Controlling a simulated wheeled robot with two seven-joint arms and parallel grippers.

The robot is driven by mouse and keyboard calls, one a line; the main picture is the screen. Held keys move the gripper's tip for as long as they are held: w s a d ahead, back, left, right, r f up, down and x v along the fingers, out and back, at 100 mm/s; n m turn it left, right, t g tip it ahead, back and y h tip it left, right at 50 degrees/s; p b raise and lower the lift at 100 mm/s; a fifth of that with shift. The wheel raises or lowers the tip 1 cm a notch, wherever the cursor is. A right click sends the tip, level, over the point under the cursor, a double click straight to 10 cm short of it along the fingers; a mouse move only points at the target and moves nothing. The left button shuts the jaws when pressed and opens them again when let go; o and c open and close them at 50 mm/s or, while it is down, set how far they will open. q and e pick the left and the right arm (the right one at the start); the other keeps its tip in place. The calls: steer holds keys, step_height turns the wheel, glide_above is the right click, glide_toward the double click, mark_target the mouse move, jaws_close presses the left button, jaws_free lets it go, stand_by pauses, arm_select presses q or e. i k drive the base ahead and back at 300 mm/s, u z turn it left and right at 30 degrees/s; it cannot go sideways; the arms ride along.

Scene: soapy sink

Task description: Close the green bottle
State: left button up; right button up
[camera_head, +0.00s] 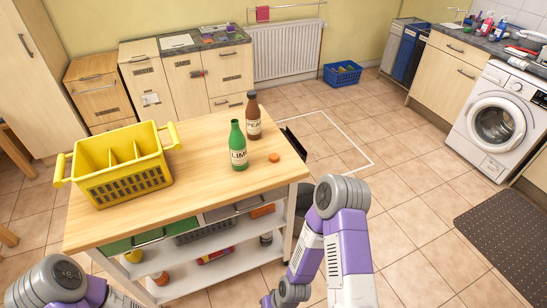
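The green bottle (238,152) stands upright on the wooden top of the island, with a white label reading LIME. No separate cap shows on its mouth, though it is too small to be sure. A small orange-brown round cap (274,157) lies flat on the wood to the right of the bottle, near the right edge. A brown bottle (253,118) with a pale label stands upright just behind the green one. My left arm shows at the bottom left and my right arm at the bottom middle, both apart from the bottles. Neither gripper's fingers are in view.
A yellow crate (122,187) with dividers stands on the island's left part. The wooden island top (215,195) is bare in front of the bottles. Shelves below hold several items. Behind are cabinets (185,75), a radiator (286,52) and a blue basket (342,75). A washing machine (497,120) stands right.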

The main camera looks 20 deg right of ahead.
mark_target(237, 142)
steer(key=z, duration=0.9)
steer(key=k, duration=1.2)
steer(key=z, duration=0.85)
steer(key=i, duration=1.5)
steer(key=u, duration=1.55)
steer(key=i, duration=0.65)
steer(key=u, duration=0.75)
